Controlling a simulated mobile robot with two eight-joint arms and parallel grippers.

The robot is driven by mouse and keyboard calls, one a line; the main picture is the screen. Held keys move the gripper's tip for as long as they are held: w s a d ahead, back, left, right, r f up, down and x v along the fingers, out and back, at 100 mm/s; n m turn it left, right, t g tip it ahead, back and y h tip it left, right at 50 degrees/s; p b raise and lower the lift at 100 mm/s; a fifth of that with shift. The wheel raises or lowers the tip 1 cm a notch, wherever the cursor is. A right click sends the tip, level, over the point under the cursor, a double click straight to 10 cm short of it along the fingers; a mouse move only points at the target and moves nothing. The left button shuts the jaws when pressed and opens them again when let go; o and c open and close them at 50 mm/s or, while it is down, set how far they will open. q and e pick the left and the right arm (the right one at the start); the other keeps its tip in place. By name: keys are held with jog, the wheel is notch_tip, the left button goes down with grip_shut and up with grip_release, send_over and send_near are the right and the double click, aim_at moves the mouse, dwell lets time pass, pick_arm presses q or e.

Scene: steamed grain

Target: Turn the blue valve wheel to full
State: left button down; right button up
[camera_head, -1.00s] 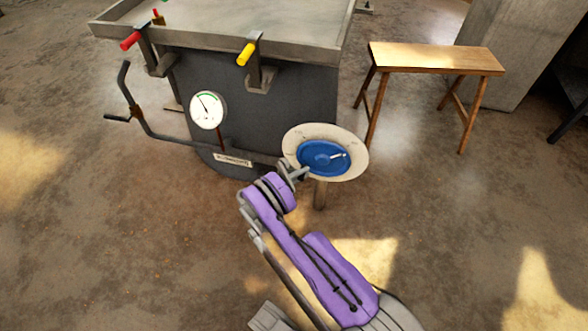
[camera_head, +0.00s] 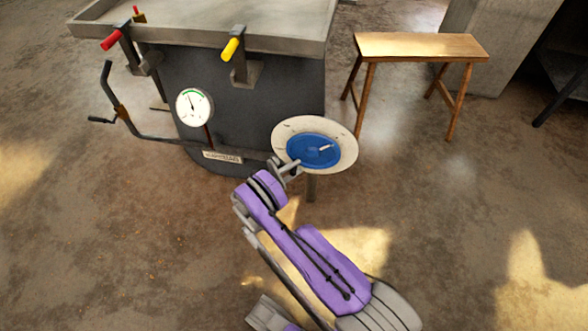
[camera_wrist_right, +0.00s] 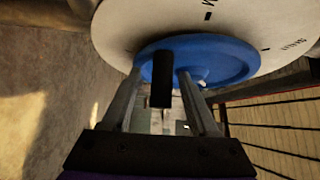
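The blue valve wheel (camera_head: 308,152) sits on a round, pale dial plate (camera_head: 343,158) on a post, in front of the dark tank. A small white mark shows on the wheel's right part. My right gripper (camera_head: 293,168) is at the wheel's lower-left edge. In the right wrist view, the wheel (camera_wrist_right: 215,58) is just beyond the fingers. The two fingers (camera_wrist_right: 162,95) stand apart, with a dark peg (camera_wrist_right: 162,82) between them and gaps on both sides. Contact with the wheel cannot be told. My left gripper is not in view.
The dark tank (camera_head: 250,115) carries a round gauge (camera_head: 194,107), a yellow-handled lever (camera_head: 230,49), a red-handled lever (camera_head: 114,41) and a bent crank (camera_head: 108,90) at left. A wooden bench (camera_head: 420,46) stands behind right. The floor right of the wheel is clear.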

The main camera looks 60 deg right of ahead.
jog(key=p+v, duration=0.1)
jog(key=v, duration=0.9)
jog(key=shift+a+p, duration=0.35)
jog(key=shift+a, duration=0.05)
jog(key=shift+w, duration=0.2)
